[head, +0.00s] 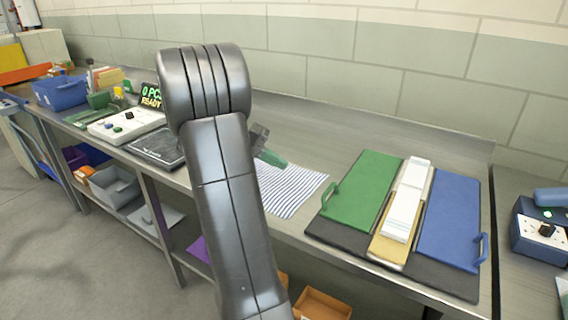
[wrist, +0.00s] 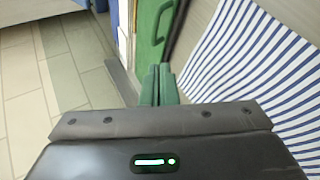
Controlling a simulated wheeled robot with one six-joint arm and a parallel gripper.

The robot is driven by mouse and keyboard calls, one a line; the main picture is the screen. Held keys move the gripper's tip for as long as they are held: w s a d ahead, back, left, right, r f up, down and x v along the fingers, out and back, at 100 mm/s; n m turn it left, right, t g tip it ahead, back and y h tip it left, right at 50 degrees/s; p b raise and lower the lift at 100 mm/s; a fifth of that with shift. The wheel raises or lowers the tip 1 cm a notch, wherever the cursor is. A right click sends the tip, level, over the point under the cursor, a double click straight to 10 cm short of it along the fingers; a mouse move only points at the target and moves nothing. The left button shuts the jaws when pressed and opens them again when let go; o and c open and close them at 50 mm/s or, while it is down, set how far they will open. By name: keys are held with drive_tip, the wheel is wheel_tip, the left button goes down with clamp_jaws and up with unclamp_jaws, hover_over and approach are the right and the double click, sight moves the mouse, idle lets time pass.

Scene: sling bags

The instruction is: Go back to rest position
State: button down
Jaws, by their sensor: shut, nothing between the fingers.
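My gripper (head: 270,158) is in the head view behind my dark arm, above the workbench near its middle. Its green fingers point to the right, and part of the wrist is hidden by my arm. In the wrist view the two green fingers (wrist: 158,84) are together with nothing between them. A blue-and-white striped cloth (head: 292,190) lies flat on the bench just below and beyond the fingers. It fills the right side of the wrist view (wrist: 255,60), apart from the fingers.
A black board (head: 342,238) at right carries a green panel (head: 363,190), a white stack (head: 407,205) on a tan base and a blue panel (head: 450,222). A display (head: 151,96), white device (head: 126,124) and blue bin (head: 60,92) stand at left.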

drive_tip(key=shift+d, duration=0.1)
drive_tip(key=x, duration=0.3)
drive_tip(key=b+x, duration=0.1)
drive_tip(key=x, duration=0.3)
drive_tip(key=s+r+x, duration=0.1)
drive_tip(key=x, duration=0.3)
drive_tip(key=shift+d+r, duration=0.1)
drive_tip(key=shift+d, duration=0.25)
drive_tip(key=shift+s+d+f+b, duration=0.2)
drive_tip(key=shift+d+f+b, duration=0.05)
drive_tip(key=shift+f+b, duration=0.25)
